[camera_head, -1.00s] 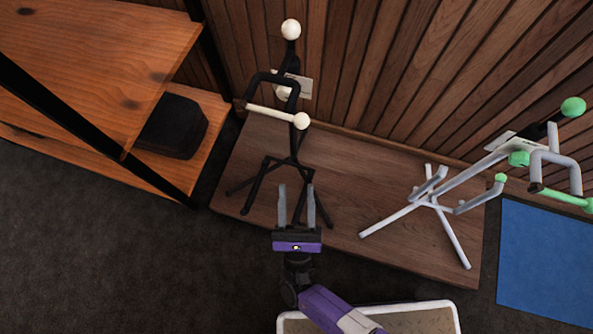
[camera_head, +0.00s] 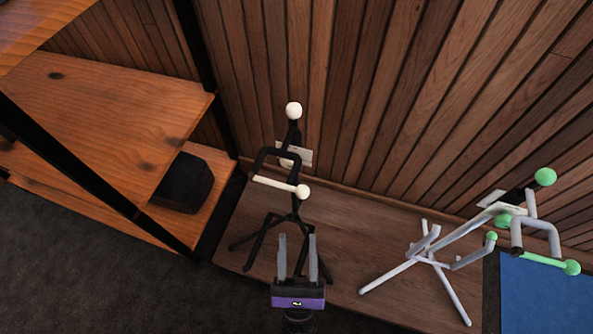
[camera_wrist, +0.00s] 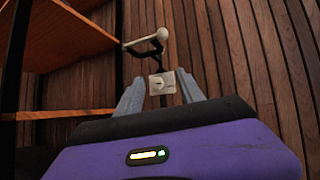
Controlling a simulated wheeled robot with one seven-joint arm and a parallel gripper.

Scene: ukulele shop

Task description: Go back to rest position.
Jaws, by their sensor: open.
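My gripper (camera_head: 297,260) is purple and black with two grey fingers. It is open, with nothing between the fingers. In the head view it is low in the middle, in front of the black stand (camera_head: 290,220). That stand has cream padded ends and a small white tag, and holds nothing. The wrist view shows the upper part of the black stand (camera_wrist: 155,45) ahead, with its tag (camera_wrist: 162,83) seen between the fingers. The rest of my arm is mostly below the head view.
A white stand (camera_head: 430,255) with green padded ends stands empty on the same low wooden platform (camera_head: 345,235). A blue mat (camera_head: 545,300) lies at right. Wooden shelves (camera_head: 110,100) hold a black case (camera_head: 182,183) at left. A slatted wall (camera_head: 380,100) closes the back.

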